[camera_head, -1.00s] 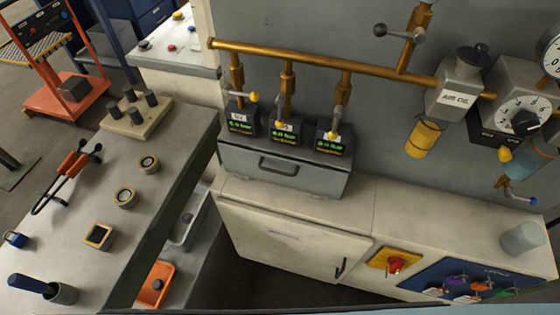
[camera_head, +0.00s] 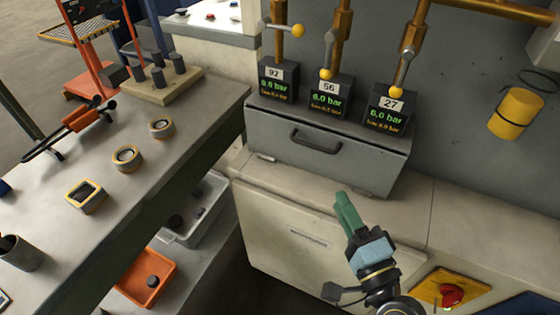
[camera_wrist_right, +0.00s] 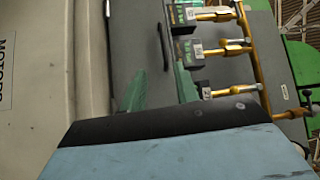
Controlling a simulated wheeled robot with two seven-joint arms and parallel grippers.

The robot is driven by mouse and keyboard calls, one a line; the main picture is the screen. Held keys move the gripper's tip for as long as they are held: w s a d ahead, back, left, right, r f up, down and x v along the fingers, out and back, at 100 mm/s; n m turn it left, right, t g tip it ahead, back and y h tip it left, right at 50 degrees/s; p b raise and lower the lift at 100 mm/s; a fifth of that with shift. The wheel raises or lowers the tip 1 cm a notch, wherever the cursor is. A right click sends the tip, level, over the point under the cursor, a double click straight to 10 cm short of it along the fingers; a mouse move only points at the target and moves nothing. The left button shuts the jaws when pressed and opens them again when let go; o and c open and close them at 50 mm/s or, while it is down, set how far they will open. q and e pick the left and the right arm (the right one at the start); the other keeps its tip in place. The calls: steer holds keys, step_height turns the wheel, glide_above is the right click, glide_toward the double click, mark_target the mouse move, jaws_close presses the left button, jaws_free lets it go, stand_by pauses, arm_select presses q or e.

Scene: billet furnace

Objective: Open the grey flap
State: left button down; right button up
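The grey flap (camera_head: 270,133) is the front of a grey box under three pressure displays. It looks closed, with a dark bar handle (camera_head: 316,141) across its upper middle. My right gripper (camera_head: 344,197) has green fingers and is in front of and below the flap, apart from the handle in the head view. In the right wrist view the fingers of the gripper (camera_wrist_right: 160,70) are spread and empty, pointing toward the grey flap (camera_wrist_right: 133,35). The dark handle (camera_wrist_right: 166,40) shows there beyond the gap between them. My left gripper is not in view.
Brass pipes with yellow-tipped valve levers (camera_head: 298,30) rise above the displays. A cream cabinet (camera_head: 275,225) with a ledge is below the flap. A red knob (camera_head: 451,295) is at lower right. A workbench (camera_head: 120,205) with rings and blocks fills the left.

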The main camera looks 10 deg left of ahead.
steer(key=x, duration=1.3)
steer(key=shift+w+r, duration=0.15)
steer(key=shift+r, duration=0.15)
jaws_close()
